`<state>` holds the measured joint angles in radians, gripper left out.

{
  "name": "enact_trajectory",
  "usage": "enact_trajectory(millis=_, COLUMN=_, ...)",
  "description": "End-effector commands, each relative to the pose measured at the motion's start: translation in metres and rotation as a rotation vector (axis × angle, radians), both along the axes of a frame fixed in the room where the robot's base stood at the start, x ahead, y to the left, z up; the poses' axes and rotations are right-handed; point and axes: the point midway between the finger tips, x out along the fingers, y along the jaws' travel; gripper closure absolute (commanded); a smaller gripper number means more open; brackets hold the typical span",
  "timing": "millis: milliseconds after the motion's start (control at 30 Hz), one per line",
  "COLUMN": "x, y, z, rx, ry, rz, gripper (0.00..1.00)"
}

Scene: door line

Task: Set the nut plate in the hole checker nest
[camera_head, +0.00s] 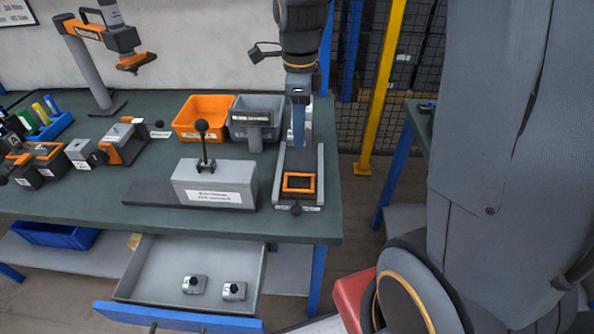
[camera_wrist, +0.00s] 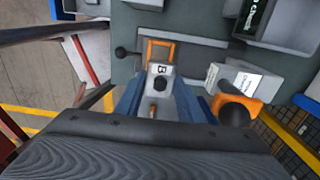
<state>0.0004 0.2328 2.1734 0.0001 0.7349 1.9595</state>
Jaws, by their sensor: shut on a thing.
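The hole checker nest shows as an orange-rimmed frame (camera_head: 299,174) with a dark inside, on a grey fixture near the bench's right front corner; it also shows in the wrist view (camera_wrist: 171,42). In the head view my gripper (camera_head: 299,130) is above the rear part of this fixture, behind the frame. In the wrist view my gripper (camera_wrist: 158,100) has blue fingers shut on the nut plate (camera_wrist: 161,93), a grey piece with a dark round spot and a white label marked B. The frame is just beyond it. The plate's underside is hidden, and I cannot tell its height.
A grey block (camera_head: 190,180) with a black knobbed lever stands left of the fixture. An orange bin (camera_head: 188,133) and a grey bin (camera_head: 238,134) stand behind. An open drawer (camera_head: 150,272) below holds two small knobbed grey pieces. A yellow post (camera_head: 381,90) rises at the right.

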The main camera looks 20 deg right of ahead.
Motion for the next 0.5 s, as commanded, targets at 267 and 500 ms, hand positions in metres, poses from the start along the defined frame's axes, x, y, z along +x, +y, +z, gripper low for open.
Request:
enact_trajectory(millis=267, x=-0.002, y=0.0, z=-0.063, rx=0.0, ry=0.006, rz=-0.001, gripper=0.97)
enact_trajectory(millis=500, x=-0.001, y=-0.001, z=-0.099, rx=0.0, ry=0.002, rz=-0.003, gripper=0.97)
